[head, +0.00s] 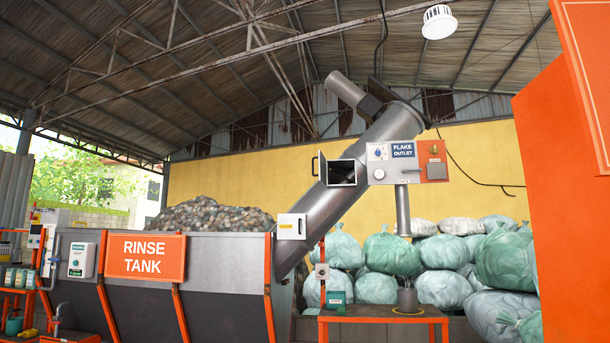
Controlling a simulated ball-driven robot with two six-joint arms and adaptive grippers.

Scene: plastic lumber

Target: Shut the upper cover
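The upper cover (322,168) is on the inclined grey screw tube (375,140), in the middle of the head view. It stands swung open to the left, seen nearly edge-on, with a dark handle (314,166) on its left side. The square opening (342,173) beside it shows a dark inside. A lower white cover (292,227) sits further down the tube and looks closed against it. Neither of my grippers is in view.
An orange table (385,318) stands below the tube. A flake outlet panel (403,163) is right of the opening. A large orange panel (560,190) blocks the right side. Several filled bags lie behind.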

